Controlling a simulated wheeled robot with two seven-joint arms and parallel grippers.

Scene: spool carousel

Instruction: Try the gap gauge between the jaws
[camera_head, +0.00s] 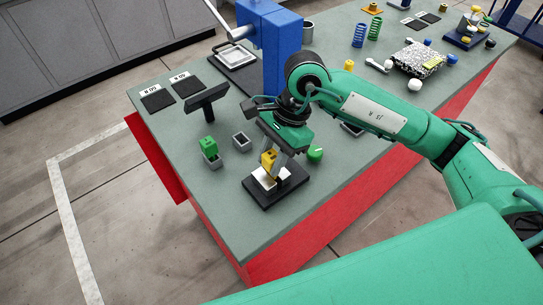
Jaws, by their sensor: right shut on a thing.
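My right gripper (273,160), on the green arm from the right, points down near the front of the table. It is shut on a small yellow block (267,159), apparently the gap gauge. The gauge is directly over a black base (263,200) with pale jaw-like pieces (265,179). The fingers partly hide the jaws, and I cannot tell how far the gauge sits between them. A green block (208,144) stands in a small grey holder, with an empty grey holder (241,142) beside it. My left gripper is not in view.
A dark T-shaped stand (207,99) and a tall blue press-like column (281,55) stand behind the gripper. A green knob-like piece (315,154) is just right of it. Springs (375,27) and a speckled block (418,60) lie farther back. The table's front left is clear.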

